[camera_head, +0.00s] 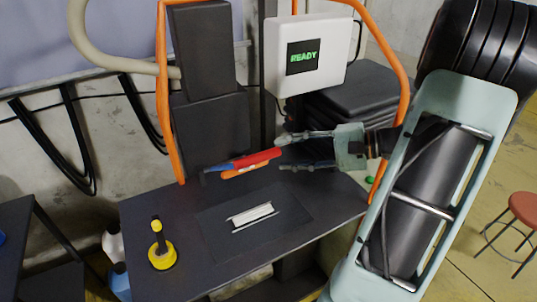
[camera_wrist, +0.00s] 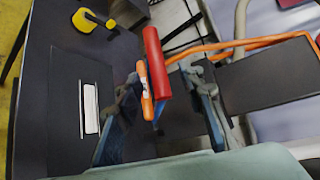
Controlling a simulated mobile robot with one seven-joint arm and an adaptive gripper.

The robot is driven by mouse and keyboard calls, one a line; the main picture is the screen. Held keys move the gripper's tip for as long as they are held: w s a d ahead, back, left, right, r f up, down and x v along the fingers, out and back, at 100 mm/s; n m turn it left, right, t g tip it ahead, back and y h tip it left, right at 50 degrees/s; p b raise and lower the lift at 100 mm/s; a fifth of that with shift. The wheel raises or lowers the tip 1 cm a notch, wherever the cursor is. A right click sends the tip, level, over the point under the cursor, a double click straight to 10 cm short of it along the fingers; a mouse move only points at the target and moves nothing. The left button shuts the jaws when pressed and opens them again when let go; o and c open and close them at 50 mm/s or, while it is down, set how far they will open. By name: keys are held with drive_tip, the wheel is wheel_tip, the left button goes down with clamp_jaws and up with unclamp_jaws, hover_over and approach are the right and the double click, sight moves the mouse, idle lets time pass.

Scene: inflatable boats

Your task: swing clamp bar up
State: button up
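My gripper (camera_head: 279,152) is open, with its two fingers pointing left above the back of the dark table. A red bar (camera_head: 262,157) with a blue, dark-tipped far end reaches to just by the fingertips. An orange bar (camera_head: 245,171) runs close below it. In the wrist view, the red bar (camera_wrist: 157,62) and the orange bar (camera_wrist: 145,90) show between the spread fingers of my gripper (camera_wrist: 165,92). I cannot tell whether the fingers touch them. Which part is the clamp bar is not certain; the red bar looks likely. Its mounting is partly hidden.
A white strip (camera_head: 252,213) lies on a dark plate (camera_head: 285,205) on the table. A yellow tool (camera_head: 161,250) stands at the table's front left. A box reading READY (camera_head: 310,56) and orange tubing (camera_head: 163,100) stand behind. A red stool (camera_head: 525,206) is at right.

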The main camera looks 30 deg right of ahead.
drive_tip(key=shift+v, duration=1.55)
drive_tip(key=shift+a, duration=0.1)
